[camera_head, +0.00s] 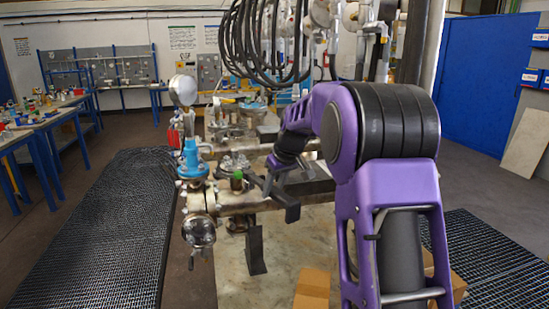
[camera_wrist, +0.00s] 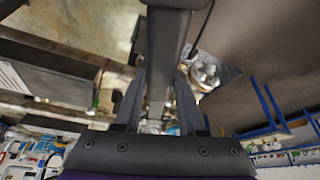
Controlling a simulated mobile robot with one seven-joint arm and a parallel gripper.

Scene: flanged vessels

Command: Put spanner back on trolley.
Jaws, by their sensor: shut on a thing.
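The spanner (camera_wrist: 168,45) is a dark grey bar in the wrist view. It runs up from between my fingers and widens into a crosspiece at the top edge. My gripper (camera_wrist: 160,82) is shut on it, with one dark finger on each side. In the head view my gripper (camera_head: 268,182) is beyond my purple arm, above the flanged pipework, and a dark bar (camera_head: 282,198), apparently the spanner, slants down to the right from it. I cannot make out the trolley for certain in either view.
A flanged pipe (camera_head: 235,203) with a blue valve (camera_head: 191,160) and a round gauge (camera_head: 184,90) stands close to my gripper. Black cables (camera_head: 265,45) hang above. A cardboard box (camera_head: 312,288) sits low in front. Workbenches line the left; the floor grating (camera_head: 110,235) is clear.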

